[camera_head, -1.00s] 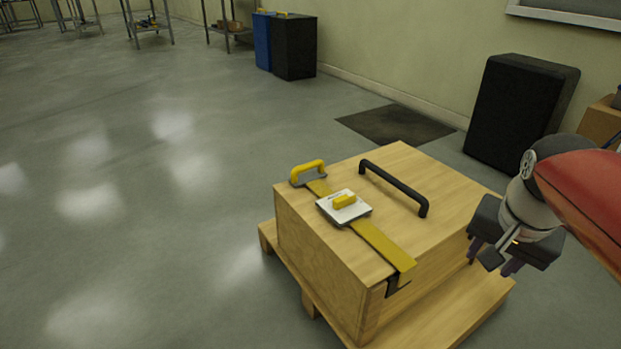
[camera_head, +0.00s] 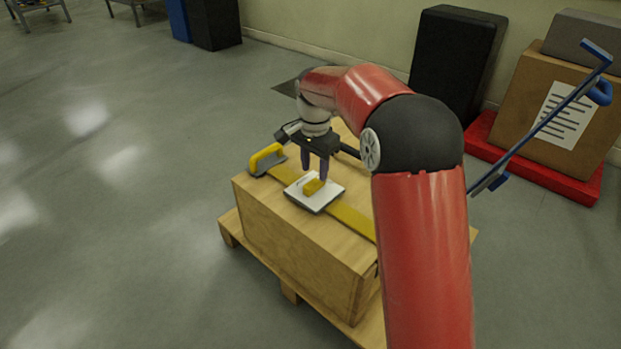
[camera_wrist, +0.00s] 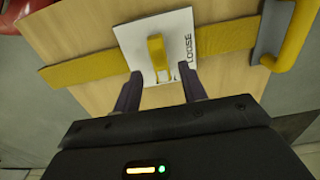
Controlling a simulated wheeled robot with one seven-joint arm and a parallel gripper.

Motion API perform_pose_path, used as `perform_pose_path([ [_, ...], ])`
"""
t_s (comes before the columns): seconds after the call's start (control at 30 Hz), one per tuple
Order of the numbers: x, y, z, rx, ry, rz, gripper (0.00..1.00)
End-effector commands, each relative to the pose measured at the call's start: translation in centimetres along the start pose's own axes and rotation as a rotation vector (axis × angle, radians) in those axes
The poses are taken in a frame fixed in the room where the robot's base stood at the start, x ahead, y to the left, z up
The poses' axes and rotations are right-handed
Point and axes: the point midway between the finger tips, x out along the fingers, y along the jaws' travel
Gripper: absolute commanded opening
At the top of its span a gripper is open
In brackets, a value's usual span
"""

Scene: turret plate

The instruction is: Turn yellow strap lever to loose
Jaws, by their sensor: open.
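The yellow strap lever (camera_head: 313,187) sits on a white plate (camera_head: 323,203) on top of a wooden crate (camera_head: 300,240). A yellow strap (camera_head: 350,222) runs under the plate across the crate. In the wrist view the lever (camera_wrist: 157,55) stands out as a small yellow bar, with the word LOOSE on the plate (camera_wrist: 178,25) at its right. My gripper (camera_head: 315,178) points down just above the plate, close to the lever. In the wrist view its fingers (camera_wrist: 162,92) are apart, one each side of the lever's near end. I cannot tell whether they touch it.
A yellow handle (camera_head: 265,158) stands at the crate's far left corner. My arm hides the crate's right part. A black cabinet (camera_head: 455,70) and a cardboard box (camera_head: 560,110) on a red base stand behind at right. Floor at left is clear.

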Motion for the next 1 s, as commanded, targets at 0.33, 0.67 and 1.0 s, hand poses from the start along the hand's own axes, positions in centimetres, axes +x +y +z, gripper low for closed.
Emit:
perform_pose_path([
  [0.33, 3.8, 0.0, 0.0, 0.000, 0.000, 0.000, 0.42],
  [0.67, 3.8, 0.0, 0.0, -0.001, 0.000, -0.001, 0.33],
  [1.0, 3.8, 0.0, 0.0, -0.002, 0.000, -0.001, 0.00],
])
